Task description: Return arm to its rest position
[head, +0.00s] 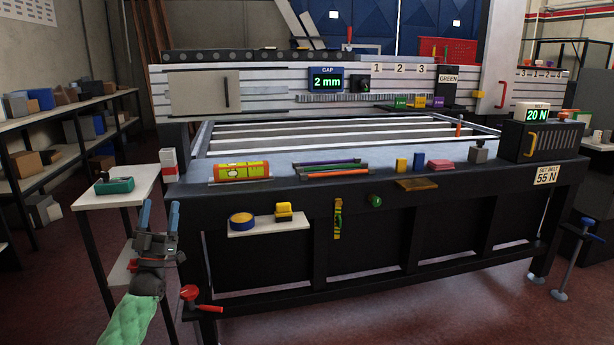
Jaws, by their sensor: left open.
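My left gripper (159,219) is at the lower left, in front of the small white side table. Its two blue fingers point up and stand apart, with nothing between them. A green sleeve covers part of my left arm below it. The gripper is left of the vacuum grid table (370,205) and appears apart from it. My right gripper is not in view.
The white side table (142,186) holds a teal tool (114,186). A red-handled part (190,293) juts out near the grid table's left leg. A small shelf (262,227) sticks out from the table's front. Floor is free in front.

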